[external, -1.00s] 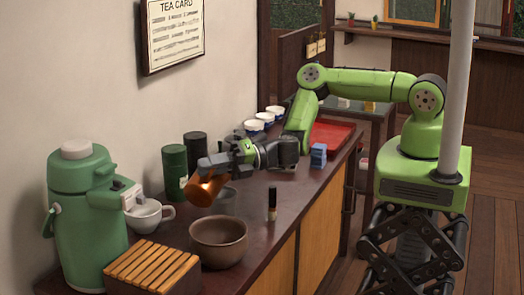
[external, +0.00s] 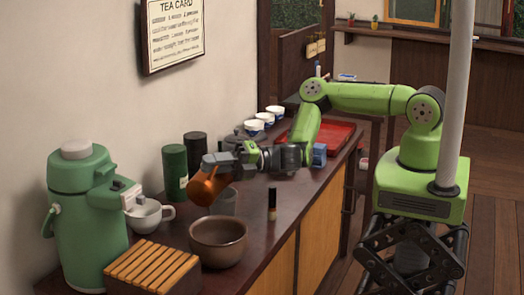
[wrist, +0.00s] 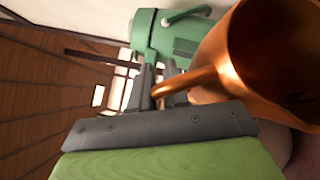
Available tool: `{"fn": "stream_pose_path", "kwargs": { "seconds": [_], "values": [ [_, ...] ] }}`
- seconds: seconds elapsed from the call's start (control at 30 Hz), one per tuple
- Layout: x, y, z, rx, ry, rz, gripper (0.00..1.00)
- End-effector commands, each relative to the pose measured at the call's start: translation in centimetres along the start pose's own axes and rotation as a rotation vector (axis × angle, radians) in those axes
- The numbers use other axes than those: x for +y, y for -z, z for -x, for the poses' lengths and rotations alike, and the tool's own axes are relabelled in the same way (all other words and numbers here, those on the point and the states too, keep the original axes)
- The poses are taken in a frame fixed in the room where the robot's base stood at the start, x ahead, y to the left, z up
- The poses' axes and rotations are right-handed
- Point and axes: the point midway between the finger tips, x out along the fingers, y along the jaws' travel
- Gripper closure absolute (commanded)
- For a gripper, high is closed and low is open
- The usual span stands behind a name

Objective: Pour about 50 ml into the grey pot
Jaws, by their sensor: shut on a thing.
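My gripper (external: 231,163) is shut on the handle of a copper pitcher (external: 207,187), held above the counter and tilted. The wrist view shows the pitcher (wrist: 262,60) large at the right, its handle between the fingers (wrist: 155,88). No stream of liquid shows. A grey, see-through-looking vessel (external: 228,203) stands on the counter just right of and below the pitcher. A dark grey rounded pot (external: 236,139) stands farther back, partly hidden behind my gripper. I cannot tell for certain which is the grey pot. The liquid levels are not visible.
A brown bowl (external: 218,245) stands in front, with a slatted wooden box (external: 150,272) to its left. A green air pot (external: 85,215), white cup (external: 147,216) and green canister (external: 174,170) line the wall. A dark small bottle (external: 272,203) stands right. A red tray (external: 335,137) lies behind.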

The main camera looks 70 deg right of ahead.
Motion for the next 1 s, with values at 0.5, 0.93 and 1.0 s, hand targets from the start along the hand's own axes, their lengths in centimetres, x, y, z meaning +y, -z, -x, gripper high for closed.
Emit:
{"fn": "stream_pose_path", "kwargs": {
  "seconds": [0.5, 0.93, 1.0],
  "values": [
    [-0.07, -0.11, 0.14, -0.007, -0.014, -0.016, 1.00],
    [-0.19, -0.23, 0.29, -0.014, -0.027, -0.029, 1.00],
    [-0.21, -0.25, 0.31, -0.015, -0.030, -0.032, 1.00]
  ]
}}
